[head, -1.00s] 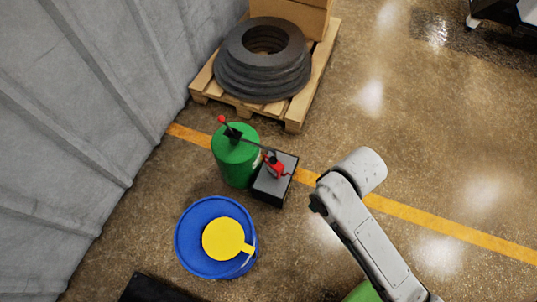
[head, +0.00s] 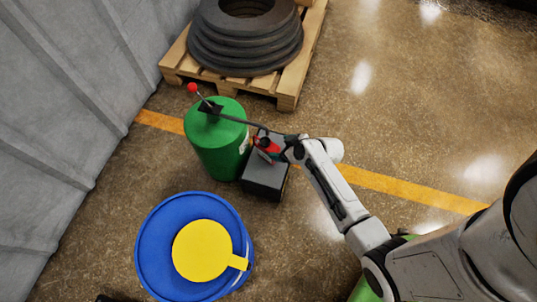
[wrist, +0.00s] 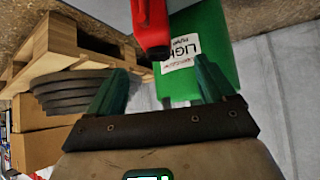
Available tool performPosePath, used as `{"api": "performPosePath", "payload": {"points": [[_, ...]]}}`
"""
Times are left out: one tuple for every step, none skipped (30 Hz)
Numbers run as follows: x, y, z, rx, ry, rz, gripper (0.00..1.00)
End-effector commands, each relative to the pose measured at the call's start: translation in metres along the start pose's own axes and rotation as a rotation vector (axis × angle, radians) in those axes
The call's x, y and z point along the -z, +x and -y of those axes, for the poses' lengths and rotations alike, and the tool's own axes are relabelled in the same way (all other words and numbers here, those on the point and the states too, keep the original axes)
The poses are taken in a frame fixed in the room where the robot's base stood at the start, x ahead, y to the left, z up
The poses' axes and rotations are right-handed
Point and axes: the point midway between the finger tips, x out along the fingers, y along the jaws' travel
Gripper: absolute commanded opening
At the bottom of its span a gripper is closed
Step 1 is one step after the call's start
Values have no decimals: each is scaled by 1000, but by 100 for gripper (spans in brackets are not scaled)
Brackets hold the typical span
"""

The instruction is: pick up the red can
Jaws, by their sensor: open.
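The red can (head: 267,147) stands on a dark grey box (head: 264,181) beside a green drum (head: 217,145). In the head view my gripper (head: 270,138) is at the can and partly hides it. In the wrist view the red can (wrist: 152,26) shows at the top, just beyond and between the fingertips. My gripper (wrist: 160,76) is open, with its two green fingers spread and nothing between them. The can's far end is cut off by the wrist view's top edge.
The green drum, with a white label (wrist: 181,50), is close behind the can. A thin black lever with a red knob (head: 193,88) lies over the drum. A blue drum (head: 160,245) with a yellow top stands in front. A pallet (head: 287,95) holds stacked black rings.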

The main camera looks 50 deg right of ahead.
Motion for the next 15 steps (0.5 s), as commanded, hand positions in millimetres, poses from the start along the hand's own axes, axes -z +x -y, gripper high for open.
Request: {"api": "performPosePath", "payload": {"points": [[-5,6,-3,-7,3,-7,83],[-6,9,-4,-10,4,-10,83],[-6,13,-5,-13,4,-14,83],[-6,17,-6,-14,4,-16,83],[-6,22,-6,-14,5,-16,83],[-6,28,-6,-14,4,-15,83],[-6,33,-6,-13,4,-15,83],[-6,38,-6,-14,4,-15,83],[-6,44,-6,-14,4,-15,83],[-6,48,-6,-14,4,-15,83],[-5,52,-6,-14,4,-15,83],[-6,56,-6,-14,4,-14,83],[-6,58,-6,-14,4,-13,83],[-5,60,-6,-14,4,-13,83],[-5,62,-6,-14,4,-13,83]]}}
